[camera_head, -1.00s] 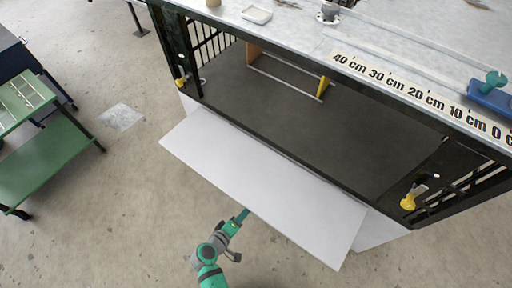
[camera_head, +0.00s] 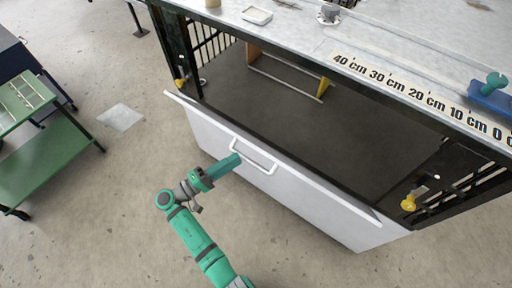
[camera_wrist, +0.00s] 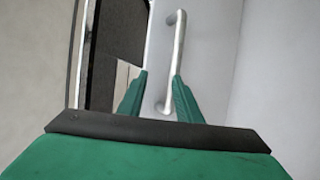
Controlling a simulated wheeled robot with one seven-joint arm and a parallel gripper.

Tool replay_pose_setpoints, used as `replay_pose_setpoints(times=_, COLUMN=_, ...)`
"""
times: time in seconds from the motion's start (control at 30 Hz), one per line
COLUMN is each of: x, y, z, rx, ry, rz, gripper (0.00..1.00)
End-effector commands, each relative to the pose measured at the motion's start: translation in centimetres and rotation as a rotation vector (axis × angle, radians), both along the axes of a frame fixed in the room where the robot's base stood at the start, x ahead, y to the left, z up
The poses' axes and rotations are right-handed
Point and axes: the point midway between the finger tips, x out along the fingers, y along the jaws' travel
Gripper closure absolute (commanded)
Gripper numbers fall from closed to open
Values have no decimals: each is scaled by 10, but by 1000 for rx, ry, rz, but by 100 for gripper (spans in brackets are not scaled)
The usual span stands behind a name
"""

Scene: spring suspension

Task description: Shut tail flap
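The tail flap (camera_head: 300,190) is a long white panel along the near edge of the dark load bed. It stands steeply, its outer face and white handle (camera_head: 262,166) towards me. A thin dark gap shows behind its upper edge at the right. My gripper (camera_head: 238,159) is at the left end of the handle. In the wrist view the green fingers (camera_wrist: 158,82) are apart, and the handle (camera_wrist: 176,60) runs upward from between them, close to the right finger. Whether a finger touches it I cannot tell. The gripper is open.
Yellow knobs sit on the posts at the left (camera_head: 181,83) and right (camera_head: 410,202) of the bed. A bench top with a ruler strip (camera_head: 400,90) lies above. A green cart (camera_head: 45,160) stands at the left. The floor around my arm is clear.

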Motion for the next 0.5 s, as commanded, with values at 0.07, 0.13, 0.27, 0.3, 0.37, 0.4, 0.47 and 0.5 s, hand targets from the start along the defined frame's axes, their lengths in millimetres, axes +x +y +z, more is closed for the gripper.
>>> replay_pose_setpoints(times=0.07, x=5, y=-11, z=1, rx=1, ry=1, rz=-6, gripper=68)
replay_pose_setpoints(times=0.13, x=10, y=-20, z=2, rx=2, ry=1, rz=-5, gripper=68)
replay_pose_setpoints(times=0.27, x=21, y=-39, z=5, rx=1, ry=3, rz=-4, gripper=68)
replay_pose_setpoints(times=0.3, x=25, y=-45, z=7, rx=1, ry=2, rz=-5, gripper=68)
replay_pose_setpoints(times=0.37, x=30, y=-53, z=8, rx=1, ry=2, rz=-3, gripper=68)
replay_pose_setpoints(times=0.4, x=33, y=-59, z=10, rx=2, ry=2, rz=-4, gripper=68)
replay_pose_setpoints(times=0.47, x=38, y=-66, z=11, rx=1, ry=2, rz=-4, gripper=68)
replay_pose_setpoints(times=0.5, x=40, y=-71, z=12, rx=0, ry=2, rz=-4, gripper=68)
